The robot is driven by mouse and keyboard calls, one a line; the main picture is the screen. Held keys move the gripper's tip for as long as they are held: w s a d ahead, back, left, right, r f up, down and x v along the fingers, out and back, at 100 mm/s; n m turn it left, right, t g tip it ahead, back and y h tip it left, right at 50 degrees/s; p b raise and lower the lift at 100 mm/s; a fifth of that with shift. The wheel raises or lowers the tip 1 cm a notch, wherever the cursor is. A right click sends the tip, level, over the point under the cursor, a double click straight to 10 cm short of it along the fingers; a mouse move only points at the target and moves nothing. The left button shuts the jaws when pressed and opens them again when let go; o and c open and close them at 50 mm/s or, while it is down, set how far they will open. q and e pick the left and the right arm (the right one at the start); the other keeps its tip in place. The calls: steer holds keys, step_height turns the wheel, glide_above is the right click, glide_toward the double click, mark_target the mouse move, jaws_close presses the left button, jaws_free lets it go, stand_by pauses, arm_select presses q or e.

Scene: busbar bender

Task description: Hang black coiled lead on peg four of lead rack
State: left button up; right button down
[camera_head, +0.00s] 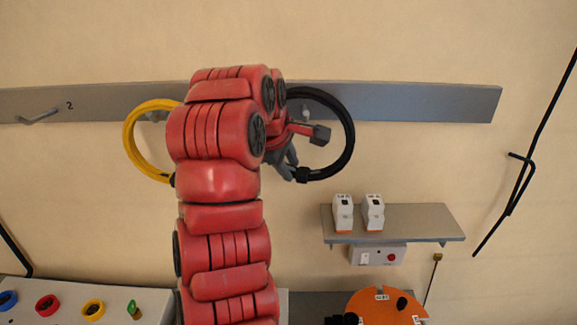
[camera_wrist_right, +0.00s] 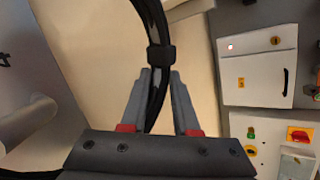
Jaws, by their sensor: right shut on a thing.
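The black coiled lead (camera_head: 349,137) is a ring in front of the right part of the grey lead rack (camera_head: 430,101). My right gripper (camera_head: 290,168) is shut on its lower left part, near a dark band. In the right wrist view the black lead (camera_wrist_right: 150,25) runs down between the fingers of the right gripper (camera_wrist_right: 160,78). A grey peg (camera_wrist_right: 28,122) stands at the left there, beside a partly cut-off "4". My red right arm hides part of the ring and rack. I cannot tell whether the ring rests on the peg. My left gripper is out of view.
A yellow coiled lead (camera_head: 130,137) hangs at the rack left of my arm. Peg 2 (camera_head: 38,116) is bare. Below right, a shelf (camera_head: 425,222) holds two white devices (camera_head: 343,213). A black rod (camera_head: 540,135) stands at the far right.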

steer(key=shift+w+f+b, duration=0.65)
steer(key=shift+w+f, duration=0.05)
steer(key=shift+f, duration=0.15)
steer(key=shift+w+f+b, duration=0.1)
steer(key=shift+f+b, duration=0.25)
steer(key=c, duration=0.6)
jaws_free()
steer(key=shift+r, duration=0.1)
